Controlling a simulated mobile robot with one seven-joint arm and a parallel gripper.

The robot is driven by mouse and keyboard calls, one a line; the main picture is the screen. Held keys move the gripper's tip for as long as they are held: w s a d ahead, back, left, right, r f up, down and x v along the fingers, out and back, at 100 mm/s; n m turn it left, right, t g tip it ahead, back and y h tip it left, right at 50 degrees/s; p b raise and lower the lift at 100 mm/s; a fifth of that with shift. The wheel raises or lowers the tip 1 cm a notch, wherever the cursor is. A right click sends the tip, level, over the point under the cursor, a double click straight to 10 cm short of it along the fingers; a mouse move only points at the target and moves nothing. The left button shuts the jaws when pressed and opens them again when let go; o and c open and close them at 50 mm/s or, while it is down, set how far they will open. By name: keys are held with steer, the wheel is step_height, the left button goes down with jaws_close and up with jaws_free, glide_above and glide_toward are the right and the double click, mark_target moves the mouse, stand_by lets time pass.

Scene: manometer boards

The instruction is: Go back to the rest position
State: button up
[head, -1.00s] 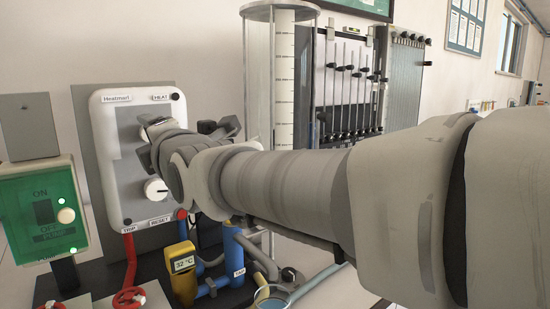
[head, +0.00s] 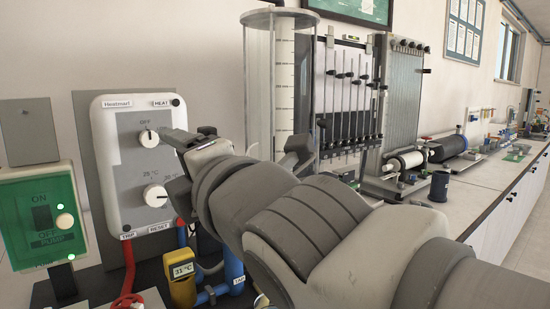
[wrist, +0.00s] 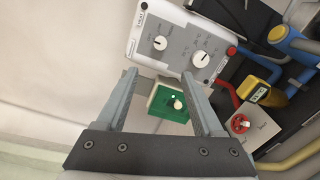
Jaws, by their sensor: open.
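My gripper (head: 186,136) is open and empty in front of the white Heatmart heater box (head: 112,190), apart from its knobs as far as I can tell. In the wrist view my gripper (wrist: 159,78) shows two spread fingers with nothing between them. The heater's upper knob (head: 148,137) has its mark up towards OFF. The lower temperature knob (head: 155,195) sits below it. Both also show in the wrist view, as an upper knob (wrist: 160,43) and another knob (wrist: 200,59). My arm hides part of the bench.
A green pump switch (head: 42,217) is at left, its lamp lit. A yellow thermometer (head: 182,268) reads about 31 °C by blue pipes (head: 234,270). A red valve wheel (head: 128,301) is below. A clear cylinder (head: 258,75) and manometer board (head: 345,90) stand behind. The floor at right is clear.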

steer(key=shift+s, duration=0.1)
steer(key=w+d+f+m+g+h, duration=0.1)
steer(key=w+d+f+m+h, duration=0.2)
steer(key=d+f+m+h, duration=0.8)
steer(key=s+d+f+m+g, duration=0.3)
steer(key=s+d+f+m, duration=0.2)
steer(key=d+f+m, duration=0.25)
steer(key=s+d+f+m+g, duration=0.3)
steer(key=s+d+f+m, duration=0.1)
steer(key=d+f+m, duration=0.4)
step_height(320, 180, up, 19)
steer(key=s+d+m+g+p, duration=0.1)
steer(key=m+p, duration=0.1)
steer(key=p, duration=1.7)
steer(key=shift+s+r+m+h, duration=0.2)
steer(key=shift+s+m+h, duration=0.05)
steer(key=shift+m+h, duration=0.1)
